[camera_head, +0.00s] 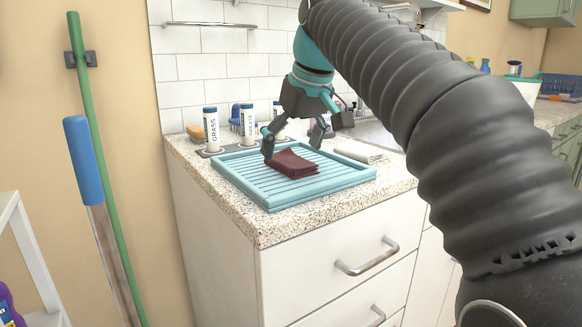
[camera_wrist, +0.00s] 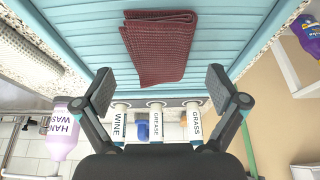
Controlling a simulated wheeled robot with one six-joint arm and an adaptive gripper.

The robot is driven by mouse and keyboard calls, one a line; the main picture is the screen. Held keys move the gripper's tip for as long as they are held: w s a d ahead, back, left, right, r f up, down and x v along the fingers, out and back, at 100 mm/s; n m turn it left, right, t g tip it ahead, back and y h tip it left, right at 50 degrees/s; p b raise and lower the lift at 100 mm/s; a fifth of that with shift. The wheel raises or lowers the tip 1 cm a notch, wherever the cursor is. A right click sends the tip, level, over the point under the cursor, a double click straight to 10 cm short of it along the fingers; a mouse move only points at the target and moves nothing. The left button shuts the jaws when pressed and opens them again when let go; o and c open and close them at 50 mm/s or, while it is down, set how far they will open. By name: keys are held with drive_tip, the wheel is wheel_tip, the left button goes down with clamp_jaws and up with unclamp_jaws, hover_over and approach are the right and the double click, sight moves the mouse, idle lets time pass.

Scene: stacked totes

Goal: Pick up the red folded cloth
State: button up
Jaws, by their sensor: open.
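The red folded cloth (camera_head: 293,163) lies flat on a light blue slatted tray (camera_head: 330,183) on the speckled counter. In the wrist view the cloth (camera_wrist: 160,48) is at the top centre, on the tray's blue slats (camera_wrist: 90,50). My gripper (camera_head: 293,145) is over the tray, right by the cloth in the head view. Its two fingers are spread apart and empty; in the wrist view the gripper (camera_wrist: 160,88) has the cloth ahead of and between its fingertips. Whether a fingertip touches the cloth, I cannot tell.
White labelled bottles (camera_head: 211,130) stand behind the tray near the tiled wall. A pale folded cloth (camera_head: 359,151) lies right of the tray. A hand wash bottle (camera_wrist: 65,125) shows in the wrist view. The counter's front edge (camera_head: 330,221) is close to the tray.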

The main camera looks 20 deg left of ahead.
drive_tip(key=shift+x, duration=0.9)
drive_tip(key=c, duration=1.2)
drive_tip(key=shift+r, duration=0.1)
drive_tip(key=shift+r, duration=0.1)
